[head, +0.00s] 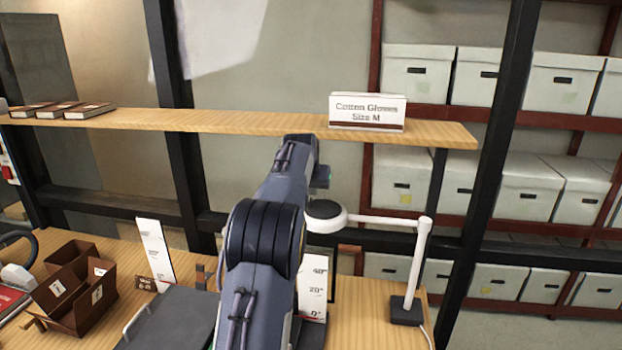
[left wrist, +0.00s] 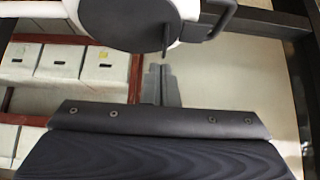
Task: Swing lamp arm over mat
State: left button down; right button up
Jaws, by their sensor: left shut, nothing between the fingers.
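The lamp has a white post (head: 418,265) on a dark base at the bench's right end. Its white arm (head: 385,220) reaches left to a round dark-topped head (head: 325,210), just right of my left arm. In the left wrist view the lamp head (left wrist: 120,22) is at the top, with a dark handle (left wrist: 220,20) beside it. My left gripper (left wrist: 161,85) is shut and empty, its fingertips below the lamp head in that picture; contact cannot be told. A dark grey flat surface (head: 175,318), apparently the mat, lies left of my arm, partly hidden by it. My right gripper is out of view.
Brown open boxes (head: 75,290) stand at the left. A white scale card (head: 313,288) stands behind my arm. Dark posts frame the bench.

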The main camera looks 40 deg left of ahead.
pick_arm(q)
jog(key=shift+x, duration=0.75)
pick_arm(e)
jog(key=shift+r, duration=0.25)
